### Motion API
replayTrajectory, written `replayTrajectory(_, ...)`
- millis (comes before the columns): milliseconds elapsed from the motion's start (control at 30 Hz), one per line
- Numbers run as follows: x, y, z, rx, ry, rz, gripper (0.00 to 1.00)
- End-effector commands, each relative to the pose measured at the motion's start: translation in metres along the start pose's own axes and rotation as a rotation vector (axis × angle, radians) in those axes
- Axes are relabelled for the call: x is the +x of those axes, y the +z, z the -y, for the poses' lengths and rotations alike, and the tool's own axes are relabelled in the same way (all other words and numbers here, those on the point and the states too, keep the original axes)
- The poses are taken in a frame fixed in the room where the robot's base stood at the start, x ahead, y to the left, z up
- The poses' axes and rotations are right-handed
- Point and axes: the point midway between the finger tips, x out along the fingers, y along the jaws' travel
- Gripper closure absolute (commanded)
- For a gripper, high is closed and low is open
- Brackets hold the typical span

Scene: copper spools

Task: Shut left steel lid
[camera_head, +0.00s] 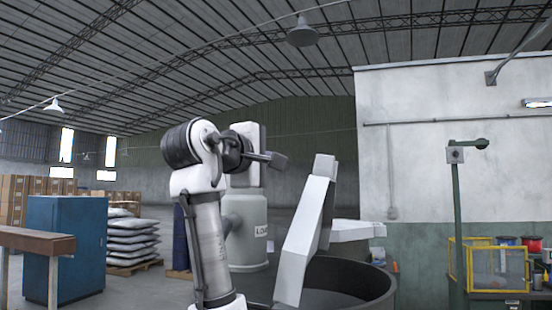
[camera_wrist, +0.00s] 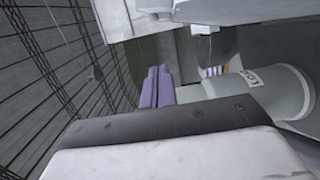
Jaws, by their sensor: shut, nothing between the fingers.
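In the head view, a pale grey steel slab (camera_head: 306,238) stands steeply tilted at the rim of a large dark round tub (camera_head: 350,272). It looks like a raised lid, but I cannot tell for sure whether it is the left one. A second pale piece (camera_head: 355,230) juts out level to its right. My gripper (camera_head: 278,160) is shut and empty, held at the end of my arm to the left of the slab's top and apart from it.
A grey labelled cylinder (camera_head: 245,225) stands behind the arm and also shows in the wrist view (camera_wrist: 275,95). A blue cabinet (camera_head: 65,250), a brown beam (camera_head: 35,240) and stacked sacks (camera_head: 132,238) are at left. A green post (camera_head: 457,225) and yellow frame (camera_head: 497,268) are at right.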

Motion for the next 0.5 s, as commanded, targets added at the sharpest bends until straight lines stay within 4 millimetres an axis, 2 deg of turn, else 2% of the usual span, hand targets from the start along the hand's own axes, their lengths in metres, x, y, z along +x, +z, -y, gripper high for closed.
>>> replayTrajectory(100,0.028,0.0,-0.004,-0.002,-0.006,0.001,1.0)
replayTrajectory(333,0.076,0.0,-0.004,0.0,-0.003,0.0,1.0)
replayTrajectory(500,0.081,0.025,-0.002,0.003,0.0,-0.001,1.0)
